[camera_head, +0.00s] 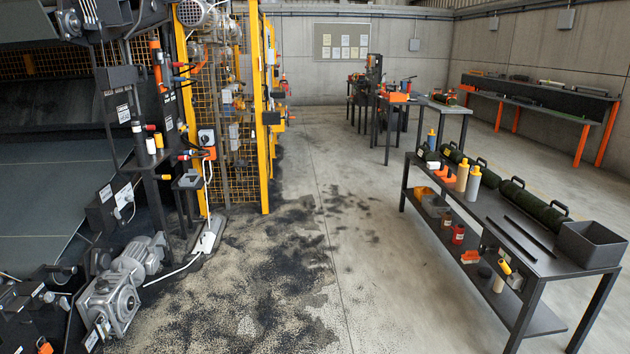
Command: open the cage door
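The cage (188,110) has yellow posts and yellow wire mesh and stands left of the middle. A tall yellow frame (262,165) forms its near right edge, with a dark latch-like block (271,118) about halfway up. Mesh (222,188) shows between the posts. I cannot tell which panel is the door or whether it is open or shut. Neither of my grippers is in view.
Machinery with grey motors (118,285) fills the left side. A white cable and a floor strip (208,236) lie near the cage. The stained floor (310,250) between is clear of large obstacles.

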